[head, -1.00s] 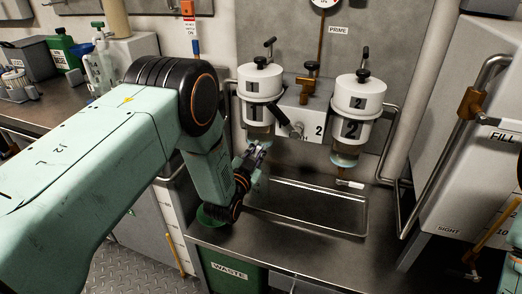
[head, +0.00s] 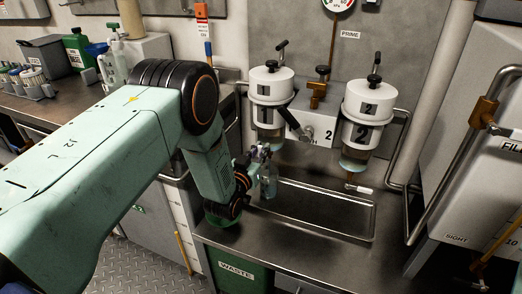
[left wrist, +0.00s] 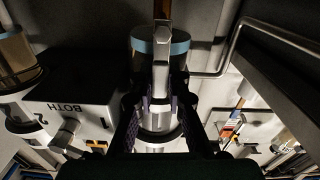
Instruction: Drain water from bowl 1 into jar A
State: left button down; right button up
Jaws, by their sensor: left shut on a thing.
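Bowl 1 (head: 268,117) hangs on the back panel, white with a clear lower part. Its lower end and blue ring show in the left wrist view (left wrist: 160,40), which is upside down. My left gripper (head: 262,155) is just below bowl 1. In the left wrist view my left gripper (left wrist: 160,103) is shut on a pale lever, which seems to be bowl 1's drain lever (left wrist: 161,48). A clear jar (head: 269,185) shows below the gripper at the tray's left end; its label is not readable. Any water level is too small to tell. My right gripper is not in view.
Bowl 2 (head: 364,135) hangs to the right, with its own drain lever (head: 359,188). The metal tray (head: 335,232) below is mostly empty. A green WASTE bin (head: 238,277) stands under the counter. A tall cabinet with a pipe rail (head: 462,110) bounds the right.

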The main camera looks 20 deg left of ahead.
pick_arm(q)
jog(key=shift+a, duration=0.25)
jog(key=c, duration=1.3)
grip_release()
jog(key=shift+d, duration=0.1)
jog(key=s, duration=1.2)
jog(key=shift+a, duration=0.2)
